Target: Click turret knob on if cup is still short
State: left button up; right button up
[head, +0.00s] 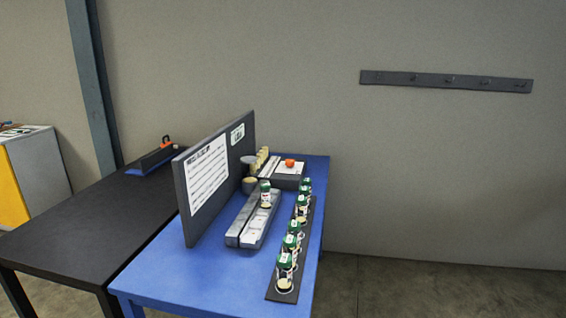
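A small orange-red knob-like part (290,162) sits on a grey and white block (288,183) at the far end of the blue table. A round beige cup-like part (250,184) stands beside the dark upright panel, with a grey round piece (248,160) above it. Its fill level is too small to tell. Several beige cylinders (262,156) stand in a row behind. Neither of my grippers shows in the head view.
A blue table (190,275) carries a grey slotted tray (252,228) with one green-topped jar (265,190). Several similar jars stand on a dark strip (282,296) at the right. The upright panel (215,185) bears a printed sheet. The table's near left surface is clear.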

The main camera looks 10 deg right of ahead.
aim_at(289, 163)
jog(key=k+u, duration=0.1)
jog(key=u, duration=1.65)
jog(key=l+u, duration=0.15)
jog(key=l, duration=0.45)
jog(key=l+u, duration=0.1)
jog(key=l, duration=0.5)
jog(key=k+l+u, duration=0.15)
jog(key=l, duration=0.4)
jog(key=k+l+u, duration=0.15)
jog(key=l, duration=0.45)
jog(key=i, duration=0.05)
